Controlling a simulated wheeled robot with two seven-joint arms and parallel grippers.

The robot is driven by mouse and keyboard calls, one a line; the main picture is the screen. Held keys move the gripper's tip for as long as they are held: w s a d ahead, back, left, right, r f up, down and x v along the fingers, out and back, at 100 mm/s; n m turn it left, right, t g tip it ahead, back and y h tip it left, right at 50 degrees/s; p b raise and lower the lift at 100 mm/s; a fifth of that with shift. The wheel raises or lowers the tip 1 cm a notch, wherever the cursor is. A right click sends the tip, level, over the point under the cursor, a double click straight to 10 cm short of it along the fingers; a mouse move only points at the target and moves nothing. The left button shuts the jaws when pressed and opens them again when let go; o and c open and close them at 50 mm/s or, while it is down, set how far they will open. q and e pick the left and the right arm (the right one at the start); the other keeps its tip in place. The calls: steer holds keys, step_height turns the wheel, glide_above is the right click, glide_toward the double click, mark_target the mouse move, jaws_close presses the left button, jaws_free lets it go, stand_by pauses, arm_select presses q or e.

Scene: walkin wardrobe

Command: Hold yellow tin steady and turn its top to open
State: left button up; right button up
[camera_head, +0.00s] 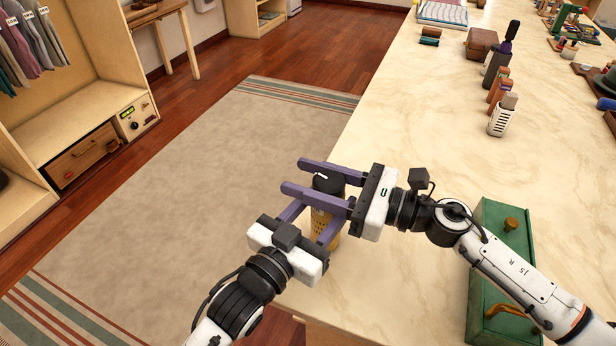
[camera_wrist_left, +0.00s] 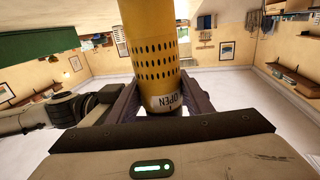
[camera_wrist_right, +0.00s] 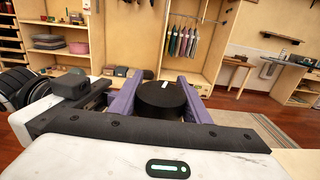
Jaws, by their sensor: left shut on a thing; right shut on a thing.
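The yellow tin (camera_head: 322,222) with dark dots stands upright between my two grippers near the table's left edge. Its black top (camera_head: 328,183) faces up. My left gripper (camera_head: 316,222) is shut on the tin's yellow body. In the left wrist view the tin (camera_wrist_left: 155,60) shows its dots and a white label reading OPEN, upside down. My right gripper (camera_head: 316,179) is shut on the black top, above my left one. In the right wrist view the top (camera_wrist_right: 161,100) sits between the purple fingers, with a small white mark on it. The tin's lower end is hidden in the head view.
A green case (camera_head: 492,222) lies on the marble-look table (camera_head: 420,130), under my right forearm. A white slotted holder (camera_head: 501,118) and several small items stand along the table's far part. The rug (camera_head: 200,170) and floor lie left of the table.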

steer(key=shift+g, duration=0.3)
steer(key=shift+s+f+n+g+h, duration=0.15)
steer(key=shift+s+n+g, duration=0.3)
steer(key=shift+n+g, duration=1.45)
steer(key=shift+s+r+n+g+h, duration=0.1)
steer(key=shift+s+n+g+h, duration=0.3)
steer(key=shift+n+g, duration=1.55)
steer(key=shift+s+f+n+g+h, duration=0.1)
steer(key=shift+s+n+g, duration=0.6)
steer(key=shift+g, duration=2.25)
steer(key=shift+s+d+n+g+h, duration=0.1)
steer(key=shift+d+n+g+h, duration=0.15)
steer(key=shift+n+g, duration=0.35)
steer(key=o, duration=1.1)
steer(key=shift+c, duration=0.2)
steer(key=shift+r, duration=0.25)
step_height(320, 180, up, 10)
steer(key=shift+f, duration=0.15)
